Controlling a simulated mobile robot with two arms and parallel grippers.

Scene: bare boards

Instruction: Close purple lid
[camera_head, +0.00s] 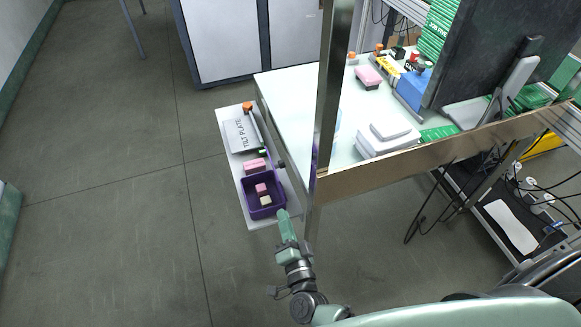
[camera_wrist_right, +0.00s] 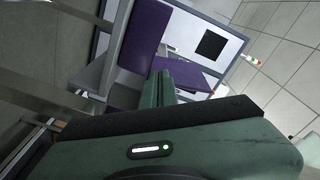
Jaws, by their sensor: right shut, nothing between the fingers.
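A purple open-topped box (camera_head: 249,205) stands at the near end of a narrow white board in the head view. A pink block (camera_head: 261,188) and a pale block (camera_head: 265,200) show inside it. A thin purple strip (camera_head: 314,160) shows beside the upright post; I cannot tell if it is the lid. My right gripper (camera_head: 283,213) is shut and empty at the box's near right corner; contact is unclear. In the right wrist view its fingers (camera_wrist_right: 172,82) point between two purple surfaces, one upper left (camera_wrist_right: 146,36) and one right (camera_wrist_right: 195,77). My left gripper is not seen.
A pink block (camera_head: 254,166), an orange-capped tool (camera_head: 248,106) and a label plate (camera_head: 241,136) lie on the white board (camera_head: 233,167) beyond the box. An upright post (camera_head: 328,90) and a brown beam (camera_head: 430,155) stand to the right. Floor left is clear.

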